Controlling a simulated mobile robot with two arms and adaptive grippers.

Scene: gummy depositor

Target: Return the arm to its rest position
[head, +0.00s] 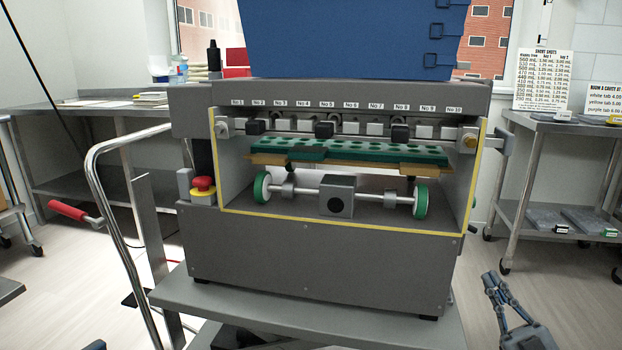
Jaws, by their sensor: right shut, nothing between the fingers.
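My right gripper (492,283) is at the lower right of the head view. It is shut and empty, with its fingers pointing up and slightly left. It is in front of and to the right of the grey depositor machine (320,262), apart from it. A green mould tray (350,151) with several cavities sits inside the machine on a tan support, above a shaft with green-rimmed wheels.
A blue hopper (352,38) tops the machine, which stands on a grey cart top (240,312). A red emergency button (203,184) and a curved metal handle (92,165) are left. A steel rack (560,126) with signs stands right. Open floor surrounds my right gripper.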

